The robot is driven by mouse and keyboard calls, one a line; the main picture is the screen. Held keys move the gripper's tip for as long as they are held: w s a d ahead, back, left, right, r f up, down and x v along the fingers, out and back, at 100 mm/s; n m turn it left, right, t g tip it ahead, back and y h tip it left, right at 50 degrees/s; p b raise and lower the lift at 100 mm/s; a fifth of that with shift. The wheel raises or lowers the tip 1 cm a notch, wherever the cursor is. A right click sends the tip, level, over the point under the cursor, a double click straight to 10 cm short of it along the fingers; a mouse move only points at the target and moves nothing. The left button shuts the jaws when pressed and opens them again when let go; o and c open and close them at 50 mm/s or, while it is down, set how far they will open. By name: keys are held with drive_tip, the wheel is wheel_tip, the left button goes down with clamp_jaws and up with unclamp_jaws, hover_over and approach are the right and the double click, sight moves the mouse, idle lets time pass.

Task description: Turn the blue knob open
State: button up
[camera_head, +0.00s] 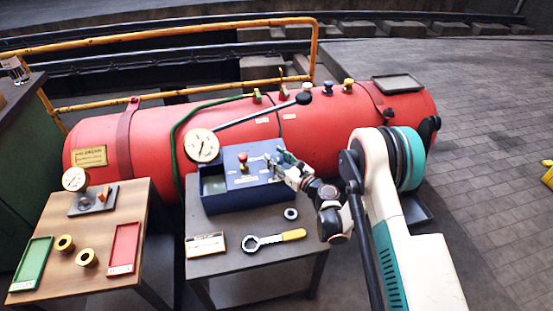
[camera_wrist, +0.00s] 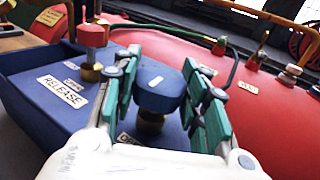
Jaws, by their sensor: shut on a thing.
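The blue knob (camera_wrist: 158,85) sits on a brass stem on top of the blue box (camera_head: 248,198). It is a wide, flat-sided cap with a small white mark. My gripper (camera_wrist: 161,66) has its green-padded fingers on both sides of the knob and is shut on it. In the head view my gripper (camera_head: 281,165) reaches onto the right part of the box and hides most of the knob. A red knob (camera_wrist: 93,37) stands on the same box to the left, with a RELEASE label (camera_wrist: 62,91) in front of it. A label by the blue knob is partly hidden.
A red tank (camera_head: 330,125) lies behind the box, with gauges and several small valves on top. A wrench (camera_head: 273,240), a ring (camera_head: 291,214) and a label plate (camera_head: 205,244) lie on the table before the box. A wooden table (camera_head: 85,235) with trays stands left.

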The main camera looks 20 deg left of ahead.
sight(277, 156)
drive_tip(key=o, duration=1.1)
wheel_tip(277, 156, up, 10)
